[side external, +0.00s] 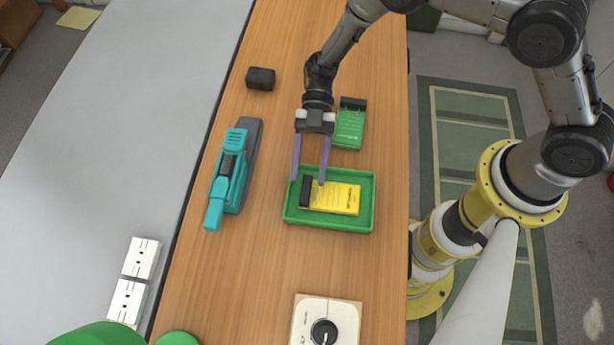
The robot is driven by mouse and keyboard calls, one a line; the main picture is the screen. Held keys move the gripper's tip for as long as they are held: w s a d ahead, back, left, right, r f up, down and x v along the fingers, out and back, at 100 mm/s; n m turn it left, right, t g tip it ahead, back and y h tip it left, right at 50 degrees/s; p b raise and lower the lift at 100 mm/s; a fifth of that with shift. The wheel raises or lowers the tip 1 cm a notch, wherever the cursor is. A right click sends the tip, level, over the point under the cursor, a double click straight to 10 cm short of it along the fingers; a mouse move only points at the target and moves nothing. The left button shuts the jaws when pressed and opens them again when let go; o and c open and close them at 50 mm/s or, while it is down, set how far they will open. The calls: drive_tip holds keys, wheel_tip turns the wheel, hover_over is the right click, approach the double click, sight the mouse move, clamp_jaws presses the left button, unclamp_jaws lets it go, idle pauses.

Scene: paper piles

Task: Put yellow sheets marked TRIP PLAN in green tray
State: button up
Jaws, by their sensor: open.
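Yellow sheets (337,199) with dark print lie in the green tray (329,226). A black clip-like block (306,191) sits at their left end. The print is too small to read. My gripper (308,182) is open, its two purple fingers pointing down over the left part of the tray. One fingertip is near the tray's left rim and the other is near the clip end of the sheets. I cannot tell whether the fingers touch anything. Nothing shows held between them.
Green sheets (349,130) with a dark clip lie behind the tray. A teal and grey device (232,175) stands to the left. A small black block (260,78) is at the back left. A white box with a black dial (322,320) is in front. Bare wood (245,270) lies front left.

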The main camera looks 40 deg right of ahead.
drive_tip(key=v, duration=0.9)
drive_tip(key=shift+w+d+r, duration=0.2)
drive_tip(key=shift+w+a+r, duration=0.1)
drive_tip(key=shift+w+r, duration=0.1)
drive_tip(key=shift+w, duration=0.05)
drive_tip(key=w+r+m+t+y, duration=0.1)
drive_tip(key=w+r+m+t, duration=0.6)
drive_tip(key=w+r+t, duration=0.95)
drive_tip(key=d+r+m+t+h, duration=0.6)
drive_tip(key=d+r+m, duration=0.1)
drive_tip(key=d+r, duration=0.7)
drive_tip(key=s+d+r+m+g+h, duration=0.2)
drive_tip(key=s+d+r+m+h, duration=0.2)
drive_tip(key=s+d+m+h, duration=0.65)
drive_tip(key=s+a+f+m+g+y, duration=0.1)
drive_tip(key=s+f, duration=0.3)
drive_tip(key=s, duration=0.8)
drive_tip(key=s+a+f+m+g+y, duration=0.1)
drive_tip(key=s+f+g+y, duration=0.3)
drive_tip(key=s, duration=0.9)
drive_tip(key=shift+s+a+f+y, duration=0.2)
drive_tip(key=shift+a+f+y, duration=0.15)
drive_tip(key=shift+a, duration=0.1)
